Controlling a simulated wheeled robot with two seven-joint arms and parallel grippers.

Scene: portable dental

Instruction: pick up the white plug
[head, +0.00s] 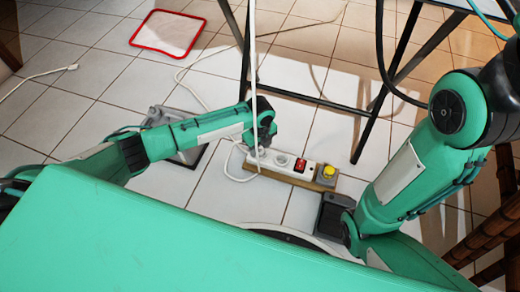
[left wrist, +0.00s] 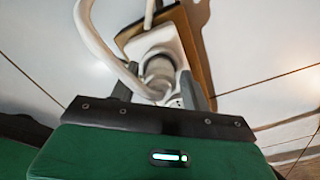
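The white plug (left wrist: 158,78) stands in the white power strip, with its thick white cable looping up and left in the left wrist view. In the head view the plug is at the strip's left end, mostly hidden by my left gripper (head: 262,146). The left gripper is low over that end. In the left wrist view its dark fingers stand on either side of the plug and look apart; contact with the plug is not clear. The power strip (head: 284,162) has a red switch and lies on a brown base.
A yellow-topped button (head: 328,172) sits at the strip's right end. Dark table legs (head: 385,85) stand behind. A grey device (head: 190,150) is under my left arm. Another white cable end (head: 72,67) lies on the tiles at left. A red-rimmed white tray (head: 167,33) lies farther back.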

